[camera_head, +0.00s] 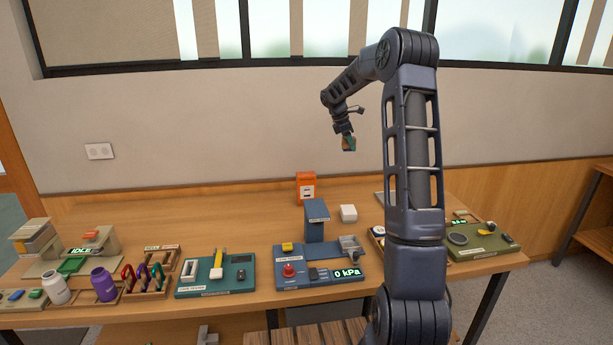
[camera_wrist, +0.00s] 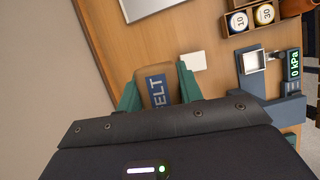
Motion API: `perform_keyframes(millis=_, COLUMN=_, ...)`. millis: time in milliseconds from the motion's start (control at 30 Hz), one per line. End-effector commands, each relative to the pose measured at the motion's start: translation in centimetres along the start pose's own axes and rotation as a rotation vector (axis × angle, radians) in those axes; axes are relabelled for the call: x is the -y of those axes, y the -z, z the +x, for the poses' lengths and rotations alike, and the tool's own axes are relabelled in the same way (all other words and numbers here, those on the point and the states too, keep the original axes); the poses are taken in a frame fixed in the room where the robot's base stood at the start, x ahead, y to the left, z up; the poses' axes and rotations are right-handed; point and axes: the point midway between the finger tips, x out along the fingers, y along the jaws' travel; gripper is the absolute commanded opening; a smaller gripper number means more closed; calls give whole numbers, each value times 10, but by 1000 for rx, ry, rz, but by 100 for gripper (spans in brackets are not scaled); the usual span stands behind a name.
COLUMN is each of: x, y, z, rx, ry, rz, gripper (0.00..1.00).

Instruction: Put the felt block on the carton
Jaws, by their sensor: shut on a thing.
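My gripper (camera_head: 348,140) is raised high above the back of the table. In the wrist view its green fingers (camera_wrist: 158,92) are shut on the tan felt block (camera_wrist: 155,72), whose blue label shows "ELT". The block also shows small under the gripper in the head view (camera_head: 348,147), well clear of the table. An upright orange box (camera_head: 306,189) with a white label stands at the back. A small white box (camera_head: 348,213) lies to its right and also shows in the wrist view (camera_wrist: 193,61). I cannot tell which of the two is the carton.
A blue tester (camera_head: 316,215) with a tall column and "0 kPa" display stands in front of the orange box. A teal board (camera_head: 215,285), bottles and a rack of colored rings (camera_head: 143,279) fill the front left. The back left of the table is clear.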

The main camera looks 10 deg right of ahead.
Motion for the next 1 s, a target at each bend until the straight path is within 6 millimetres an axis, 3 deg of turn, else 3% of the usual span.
perform_keyframes(millis=100, x=-24, y=34, z=-33, rx=-3, ry=-11, rz=-25, gripper=13)
perform_keyframes(millis=300, x=-50, y=85, z=-85, rx=-6, ry=-23, rz=-57, gripper=13)
perform_keyframes(millis=500, x=-61, y=122, z=-119, rx=-11, ry=-28, rz=-80, gripper=13)
perform_keyframes(millis=600, x=-62, y=130, z=-128, rx=-12, ry=-28, rz=-86, gripper=13)
perform_keyframes(millis=767, x=-63, y=139, z=-121, rx=-12, ry=-27, rz=-89, gripper=13)
perform_keyframes(millis=1000, x=-62, y=158, z=-74, rx=-12, ry=-26, rz=-89, gripper=13)
